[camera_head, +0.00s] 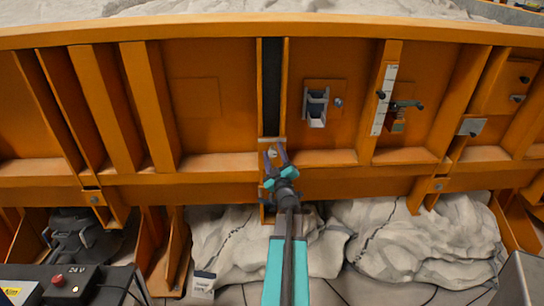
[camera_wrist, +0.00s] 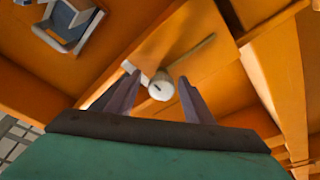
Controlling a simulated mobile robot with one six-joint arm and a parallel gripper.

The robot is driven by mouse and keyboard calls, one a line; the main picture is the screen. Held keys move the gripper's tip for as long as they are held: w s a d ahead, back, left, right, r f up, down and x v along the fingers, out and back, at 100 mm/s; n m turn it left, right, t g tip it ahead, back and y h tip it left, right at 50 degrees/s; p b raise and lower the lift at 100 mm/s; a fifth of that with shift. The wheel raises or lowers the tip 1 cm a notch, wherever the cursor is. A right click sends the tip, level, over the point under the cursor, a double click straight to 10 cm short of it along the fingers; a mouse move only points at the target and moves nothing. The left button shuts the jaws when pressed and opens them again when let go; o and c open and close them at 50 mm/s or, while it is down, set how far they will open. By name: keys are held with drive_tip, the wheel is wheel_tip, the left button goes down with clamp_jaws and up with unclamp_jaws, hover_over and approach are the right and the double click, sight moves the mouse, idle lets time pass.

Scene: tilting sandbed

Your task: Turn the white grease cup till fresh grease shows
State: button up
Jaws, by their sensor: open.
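The white grease cup (camera_wrist: 161,86) shows in the wrist view, a small round white cap with a dark mark on its face, on an orange plate. It lies between the two fingertips of my gripper (camera_wrist: 155,88), near their ends. The fingers stand apart on either side of it, and I cannot tell whether either touches it. In the head view my gripper (camera_head: 276,158) is open in front of the orange wall, below the dark vertical slot. There the cup is small and mostly hidden between the fingers. No grease can be made out.
The orange sandbed wall (camera_head: 215,60) has upright ribs. A grey bracket (camera_head: 316,106) sits up and right of my gripper, with a handled clamp (camera_head: 397,108) and white scale (camera_head: 384,98) farther right. A 24 V box (camera_head: 70,285) stands lower left.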

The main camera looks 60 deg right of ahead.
drive_tip(key=shift+s+a+f, duration=0.1)
drive_tip(key=shift+a+f, duration=0.05)
drive_tip(key=v, duration=1.1)
idle(0.3)
drive_tip(key=shift+s+a+p, duration=0.1)
drive_tip(key=shift+s+p, duration=0.05)
drive_tip(key=shift+p, duration=0.5)
drive_tip(key=p, duration=0.3)
drive_tip(key=shift+s+a+f, duration=0.15)
drive_tip(key=shift+s+a, duration=0.15)
drive_tip(key=shift+s, duration=0.05)
drive_tip(key=shift+s+a+f+p, duration=0.1)
drive_tip(key=shift+s+a+p, duration=0.15)
drive_tip(key=shift+p, duration=0.5)
